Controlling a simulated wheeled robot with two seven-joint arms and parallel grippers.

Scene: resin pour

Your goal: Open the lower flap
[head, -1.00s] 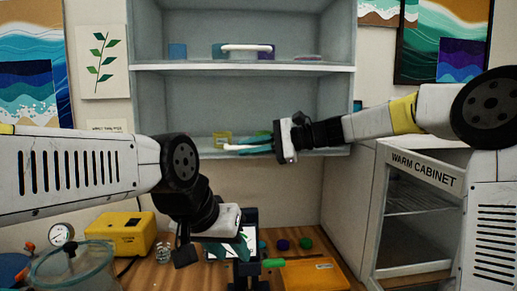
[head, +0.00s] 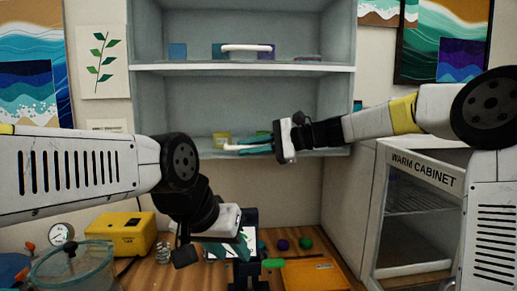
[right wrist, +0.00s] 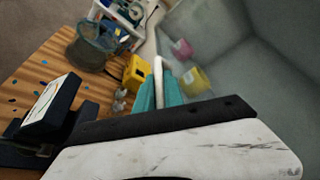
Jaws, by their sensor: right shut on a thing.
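The wall cabinet (head: 343,110) has an upper and a lower compartment. A white bar handle (head: 238,148) sits at the bottom edge of the lower compartment; it also shows in the right wrist view (right wrist: 158,72). The flap's panel cannot be made out, so its angle is unclear. My right gripper (head: 258,142) reaches in from the right and is shut on this handle. Its teal fingers lie on either side of the bar in the right wrist view (right wrist: 159,92). My left gripper (head: 243,246) hangs low over the bench, apart from the cabinet; its jaw gap cannot be judged.
A second white handle (head: 246,47) is on the upper compartment. A yellow cup (head: 221,138) stands in the lower one. On the bench (head: 150,275) are a yellow box (head: 120,233), a glass pot (head: 72,268) and an orange tray (head: 310,274). The warm cabinet (head: 425,172) stands at right.

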